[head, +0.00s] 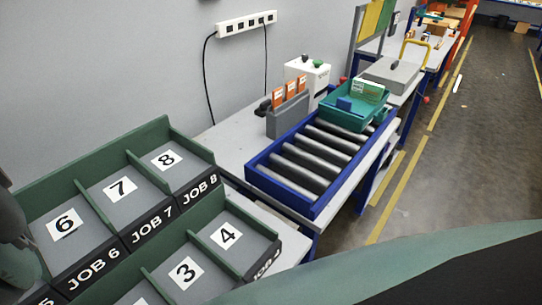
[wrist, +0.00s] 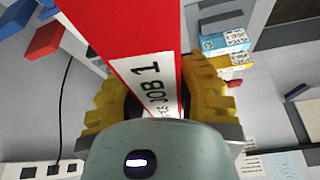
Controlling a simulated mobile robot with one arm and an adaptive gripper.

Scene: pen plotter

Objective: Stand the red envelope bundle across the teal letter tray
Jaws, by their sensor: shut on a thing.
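The bundle and my gripper are not visible in the head view. The teal tray (head: 336,115) sits at the far end of a roller conveyor in the head view. It holds a blue block (head: 344,103) and a green-and-white box (head: 368,90).
A blue-framed roller conveyor (head: 310,208) has bare rollers in front of the tray. A grey holder (head: 288,120) with orange-and-white cards stands beside it. A dark green sorter (head: 100,172) with numbered slots fills the near left. A power strip (head: 246,24) is on the wall.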

